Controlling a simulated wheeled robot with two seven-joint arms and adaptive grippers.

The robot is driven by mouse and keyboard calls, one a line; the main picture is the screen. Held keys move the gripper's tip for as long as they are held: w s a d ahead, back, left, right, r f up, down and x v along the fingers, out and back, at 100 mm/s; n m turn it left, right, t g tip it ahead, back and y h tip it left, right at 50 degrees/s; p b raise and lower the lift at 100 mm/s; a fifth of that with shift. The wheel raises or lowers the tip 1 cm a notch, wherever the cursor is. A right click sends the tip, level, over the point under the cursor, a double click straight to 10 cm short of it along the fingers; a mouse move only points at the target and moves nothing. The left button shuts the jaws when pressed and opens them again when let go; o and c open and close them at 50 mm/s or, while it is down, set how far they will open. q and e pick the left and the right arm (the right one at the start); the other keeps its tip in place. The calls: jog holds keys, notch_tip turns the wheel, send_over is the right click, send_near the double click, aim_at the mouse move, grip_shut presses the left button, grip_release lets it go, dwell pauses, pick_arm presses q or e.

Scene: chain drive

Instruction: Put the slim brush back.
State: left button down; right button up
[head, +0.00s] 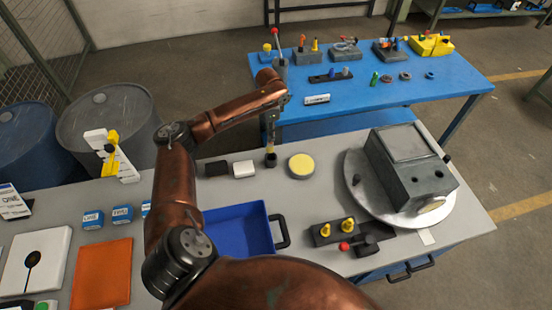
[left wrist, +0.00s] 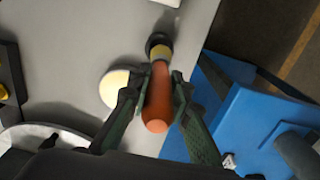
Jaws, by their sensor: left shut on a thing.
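The slim brush has an orange handle (left wrist: 160,104) and a yellow band in the left wrist view. My left gripper (left wrist: 160,92) is shut on the handle, one finger on each side. In the head view the gripper (head: 271,112) is above the grey table's back edge, and the brush's lower part (head: 270,149) points down below it. A small dark round piece (head: 270,160) is at the lower end. I cannot tell whether it is the bristles or a holder around them. My right gripper is not in view.
A yellow-topped round disc (head: 301,166) lies right of the brush, and black and white blocks (head: 243,169) lie left. A blue tray (head: 238,213) is in front. A grey machine (head: 410,165) stands on a turntable at right. A blue bench (head: 440,86) with tools stands behind.

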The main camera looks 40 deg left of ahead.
aim_at(271, 148)
pick_arm(q)
jog(key=shift+s+r, duration=0.15)
notch_tip(271, 148, down, 9)
jog(key=shift+r+p, duration=0.2)
jog(key=shift+p, duration=0.35)
jog(key=shift+f, duration=0.55)
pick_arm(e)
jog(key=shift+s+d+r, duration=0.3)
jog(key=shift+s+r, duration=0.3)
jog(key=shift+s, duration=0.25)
pick_arm(q)
jog(key=c, duration=2.2)
grip_release()
jog(key=o, duration=0.4)
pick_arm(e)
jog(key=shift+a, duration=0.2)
pick_arm(q)
jog(key=shift+o, duration=0.2)
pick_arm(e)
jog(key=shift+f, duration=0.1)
